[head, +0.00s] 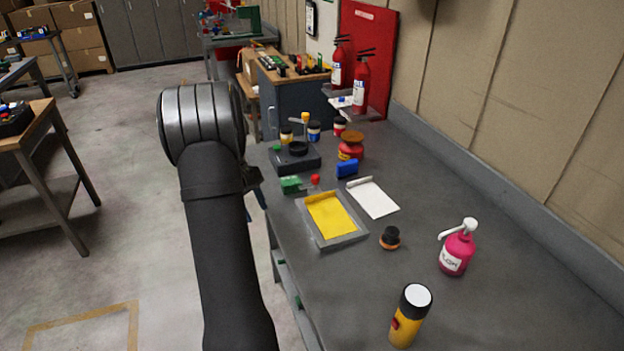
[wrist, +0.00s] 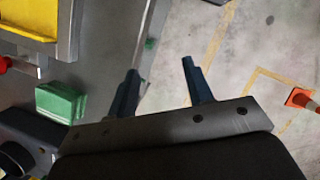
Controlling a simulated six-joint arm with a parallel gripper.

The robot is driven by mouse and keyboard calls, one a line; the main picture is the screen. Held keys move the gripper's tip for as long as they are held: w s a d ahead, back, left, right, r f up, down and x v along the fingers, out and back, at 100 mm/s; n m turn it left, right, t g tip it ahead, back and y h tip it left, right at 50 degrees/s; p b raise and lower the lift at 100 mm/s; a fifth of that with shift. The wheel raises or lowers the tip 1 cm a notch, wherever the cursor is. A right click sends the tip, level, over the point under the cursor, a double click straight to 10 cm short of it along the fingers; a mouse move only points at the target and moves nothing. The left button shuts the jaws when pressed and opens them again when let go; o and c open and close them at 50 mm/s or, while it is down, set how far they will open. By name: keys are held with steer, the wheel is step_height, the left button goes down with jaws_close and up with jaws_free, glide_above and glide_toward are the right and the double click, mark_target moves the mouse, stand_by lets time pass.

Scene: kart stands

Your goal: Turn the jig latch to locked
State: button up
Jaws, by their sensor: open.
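The jig appears to be a grey metal tray (head: 345,241) holding a yellow sheet (head: 331,213); its corner (wrist: 70,40) shows in the wrist view. A red knob (head: 315,180) stands at its far edge beside a green block (head: 291,185). The red knob (wrist: 4,65) and green block (wrist: 62,103) also show in the wrist view. The knob may belong to the latch; I cannot tell its setting. My gripper (wrist: 160,68) is open and empty, over the bench edge and floor, apart from the block. In the head view my arm mostly hides it.
A black fixture (head: 297,160) with a yellow-topped lever stands behind the green block. The bench's right side is mostly clear.

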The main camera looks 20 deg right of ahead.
steer(key=d+r+m+t, duration=0.3)
steer(key=d+r+m, duration=0.4)
steer(key=r, duration=0.2)
steer(key=m+t, duration=0.4)
steer(key=m, duration=0.4)
glide_toward(315, 176)
steer(key=shift+h, duration=0.3)
steer(key=x, duration=0.8)
steer(key=shift+a+f, duration=0.2)
steer(key=shift+f, duration=0.1)
steer(key=c, duration=1)
